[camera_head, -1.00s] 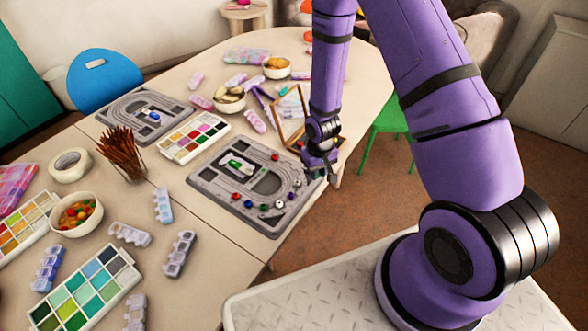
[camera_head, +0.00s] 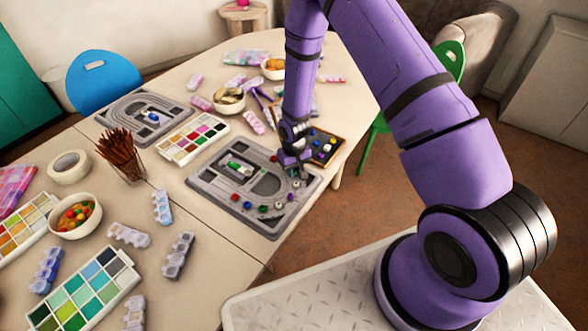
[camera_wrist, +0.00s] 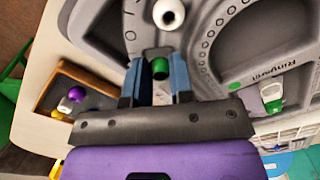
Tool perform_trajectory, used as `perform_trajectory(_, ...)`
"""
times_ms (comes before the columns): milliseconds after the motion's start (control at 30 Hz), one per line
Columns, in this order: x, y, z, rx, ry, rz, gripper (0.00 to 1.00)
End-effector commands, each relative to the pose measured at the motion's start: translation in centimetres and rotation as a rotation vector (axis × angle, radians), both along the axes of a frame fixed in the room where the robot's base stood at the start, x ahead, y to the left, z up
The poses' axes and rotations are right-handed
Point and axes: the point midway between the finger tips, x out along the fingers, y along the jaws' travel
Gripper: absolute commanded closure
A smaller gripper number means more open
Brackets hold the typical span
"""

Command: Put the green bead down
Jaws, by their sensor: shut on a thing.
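My gripper (camera_wrist: 162,82) is shut on a green bead (camera_wrist: 160,68), which shows between the two blue-grey fingertips in the wrist view. In the head view my gripper (camera_head: 297,170) is over the right part of the grey bead board (camera_head: 211,186); the held bead cannot be made out there. The board's grooved surface also shows in the wrist view (camera_wrist: 222,30). A white bead (camera_wrist: 169,14) sits on the board just beyond the held bead. I cannot tell whether the held bead touches the board.
Several beads, including a red one (camera_head: 235,197) and another green one (camera_head: 263,208), lie along the board's front. A wooden tray (camera_head: 341,150) with beads stands behind it on the right. A paint set (camera_head: 164,151) and a second board (camera_head: 120,104) lie to the left.

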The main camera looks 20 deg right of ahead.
Motion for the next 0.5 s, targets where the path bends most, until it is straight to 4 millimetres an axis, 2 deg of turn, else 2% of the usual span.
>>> perform_trajectory(500, -0.07, -0.02, -0.94, 0.000, 0.001, 0.000, 1.00)
